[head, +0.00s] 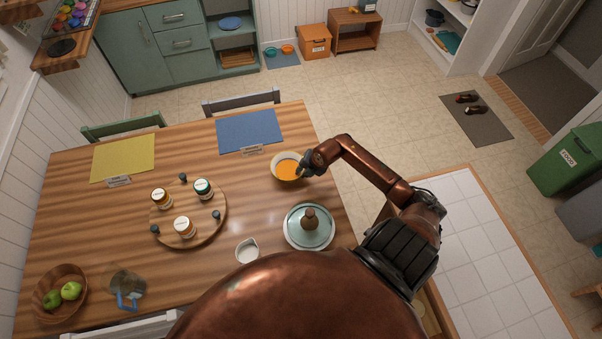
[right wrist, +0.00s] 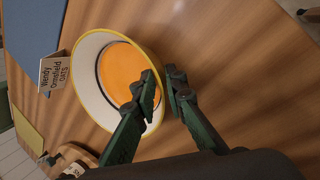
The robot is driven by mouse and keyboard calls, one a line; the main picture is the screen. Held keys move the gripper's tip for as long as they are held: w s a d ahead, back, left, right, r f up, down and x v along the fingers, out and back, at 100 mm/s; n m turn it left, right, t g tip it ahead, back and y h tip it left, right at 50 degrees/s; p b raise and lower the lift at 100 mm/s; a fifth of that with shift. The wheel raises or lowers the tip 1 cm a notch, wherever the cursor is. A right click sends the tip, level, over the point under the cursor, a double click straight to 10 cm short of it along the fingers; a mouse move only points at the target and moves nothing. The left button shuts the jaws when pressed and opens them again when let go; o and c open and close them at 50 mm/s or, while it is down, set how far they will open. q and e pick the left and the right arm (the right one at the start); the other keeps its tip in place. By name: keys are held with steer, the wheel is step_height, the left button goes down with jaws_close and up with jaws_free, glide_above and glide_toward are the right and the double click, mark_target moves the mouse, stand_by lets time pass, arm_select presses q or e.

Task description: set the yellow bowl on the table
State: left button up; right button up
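The yellow bowl (head: 287,167) is at the right part of the wooden table (head: 95,218), below the blue mat in the head view. It has a yellow rim, a pale inside and orange contents. It looks upright; I cannot tell whether its base touches the table. My right gripper (head: 308,164) is at the bowl's right rim. In the right wrist view the bowl (right wrist: 92,83) sits left of the fingers (right wrist: 162,84). One finger is inside the rim and one outside, closed to a narrow gap around the wall. My left gripper is not in view.
A blue mat (head: 249,131) with a name card (head: 252,150) lies behind the bowl. A lidded dish (head: 309,227) stands in front of it, near a small white jug (head: 247,251). A round tray (head: 207,233) with jars is to the left. Bare table lies between tray and bowl.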

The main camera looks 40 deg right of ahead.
steer(key=v, duration=1)
steer(key=shift+r, duration=0.3)
steer(key=shift+s, duration=0.1)
